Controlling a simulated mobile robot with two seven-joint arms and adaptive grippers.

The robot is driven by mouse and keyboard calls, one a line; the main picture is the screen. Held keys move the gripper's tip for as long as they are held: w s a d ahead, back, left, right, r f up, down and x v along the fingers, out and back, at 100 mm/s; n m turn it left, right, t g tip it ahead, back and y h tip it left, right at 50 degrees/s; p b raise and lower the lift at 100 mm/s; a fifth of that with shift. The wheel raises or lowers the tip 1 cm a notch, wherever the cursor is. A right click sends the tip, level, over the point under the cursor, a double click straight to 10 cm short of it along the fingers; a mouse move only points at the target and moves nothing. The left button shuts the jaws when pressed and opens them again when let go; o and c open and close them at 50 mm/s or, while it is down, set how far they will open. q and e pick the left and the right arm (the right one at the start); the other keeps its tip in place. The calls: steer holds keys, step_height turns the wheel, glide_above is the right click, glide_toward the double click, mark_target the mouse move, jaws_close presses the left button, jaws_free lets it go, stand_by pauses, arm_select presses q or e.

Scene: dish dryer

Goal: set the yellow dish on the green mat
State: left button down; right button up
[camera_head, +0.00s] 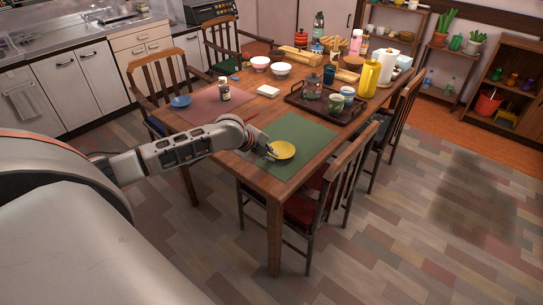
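The yellow dish (283,150) is a small round dish at the near part of the green mat (303,132). It appears over the mat; I cannot tell whether it rests on it or hangs just above. My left gripper (271,151) is at the dish's left edge, with its fingertips at the rim. The fingers are small here, and I cannot tell whether they are closed on the rim. My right gripper is not in view.
A dark tray (343,117) with cups and a glass jar stands behind the green mat. A reddish mat (205,106) with a blue bowl (181,101) and a jar (224,91) lies left. Chairs surround the table; one (335,185) stands close at the near right edge.

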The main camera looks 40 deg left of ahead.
arm_select(q)
steer(key=c, duration=2.5)
jaws_free()
steer(key=shift+c, duration=0.2)
steer(key=shift+s+r, duration=0.15)
steer(key=shift+r, duration=0.25)
steer(key=d+p+v, duration=0.1)
steer(key=p+v, duration=0.1)
steer(key=v, duration=0.9)
steer(key=shift+s+a+p, duration=0.2)
steer(key=shift+a+p, duration=0.15)
steer(key=shift+a, duration=0.15)
